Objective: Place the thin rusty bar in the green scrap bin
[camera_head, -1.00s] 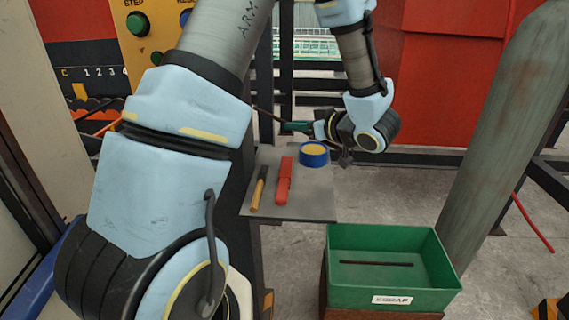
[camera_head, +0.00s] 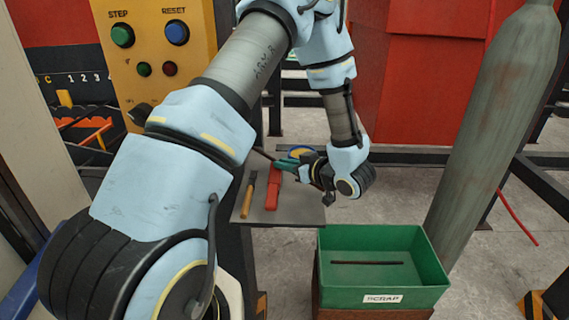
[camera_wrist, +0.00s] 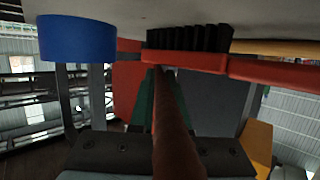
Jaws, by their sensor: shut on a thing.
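The thin rusty bar (camera_wrist: 175,135) runs between the two dark jaws of my gripper (camera_wrist: 160,152) in the wrist view and points away from the camera. My gripper is shut on it. In the head view, my gripper (camera_head: 304,166) is over the right part of a small grey shelf, up and left of the bin. A thin dark length of the bar (camera_head: 262,153) shows to its left; the rest is hidden. The green scrap bin (camera_head: 382,298) stands on the right below the shelf, open at the top and labelled. A thin dark strip (camera_head: 368,263) shows inside it.
A grey cylinder (camera_head: 490,140) leans right of the bin. A yellow button panel (camera_head: 160,60) stands at left.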

